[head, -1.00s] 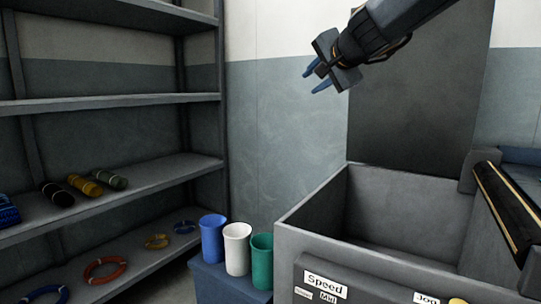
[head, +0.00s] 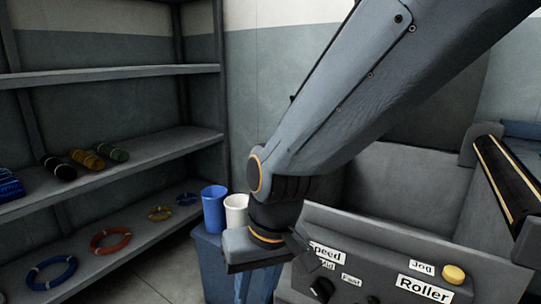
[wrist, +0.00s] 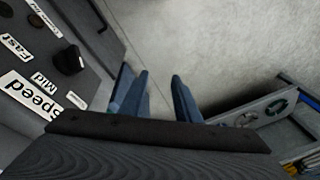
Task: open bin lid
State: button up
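The grey bin (head: 395,200) fills the right of the head view, with its front part hidden behind my arm. A dark grey panel, seemingly its lid (head: 440,110), stands upright at the back against the wall, and the bin is open on top. My gripper (head: 256,288) points down at the bin's front left corner, beside the control panel, partly cut off by the lower edge. In the wrist view my gripper (wrist: 156,88) has its blue fingers apart, with only floor between them. Nothing is held.
The control panel (head: 385,262) has labels, dark knobs and a yellow button (head: 454,274). Blue (head: 214,209) and white (head: 236,212) cups stand on a blue stand left of my arm. A shelf (head: 110,175) with coils lines the left. Some floor is clear between.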

jog(key=s+d+f+n+g+h, duration=0.1)
jog(key=s+d+f+n+h, duration=0.15)
jog(key=s, duration=0.35)
jog(key=d+r+m+p, duration=0.7)
jog(key=d+r+p, duration=1.2)
jog(key=r+p, duration=0.5)
jog(key=p, duration=0.3)
jog(key=shift+s+d+r, duration=0.15)
jog(key=shift+s+d, duration=0.05)
jog(key=shift+d, duration=0.15)
